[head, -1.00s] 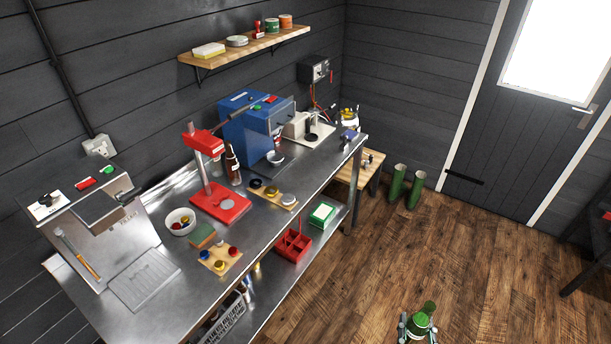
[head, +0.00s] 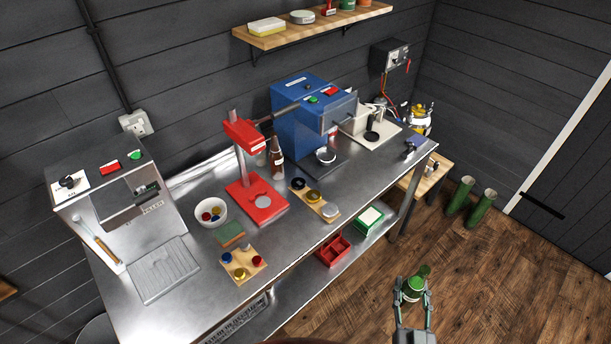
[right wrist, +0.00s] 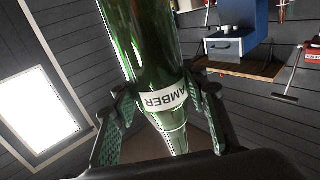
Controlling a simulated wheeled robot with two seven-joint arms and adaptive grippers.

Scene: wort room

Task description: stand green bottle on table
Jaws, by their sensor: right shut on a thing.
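My right gripper (head: 412,292) is shut on the green bottle (head: 424,271) at the lower right of the head view. In the right wrist view the bottle (right wrist: 150,52) lies between the two fingers, and its white label reads "AMBER". Gripper and bottle are out over the wooden floor, apart from the table. The steel table (head: 190,305) runs diagonally across the head view, to the left of the bottle. My left gripper is not in view.
On the table are a red capper stand (head: 256,196), a brown bottle (head: 277,160), a white bowl (head: 211,212), a blue machine (head: 301,122), wooden cap trays (head: 242,264) and a steel machine (head: 120,205) at left. Bare steel shows along the front edge.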

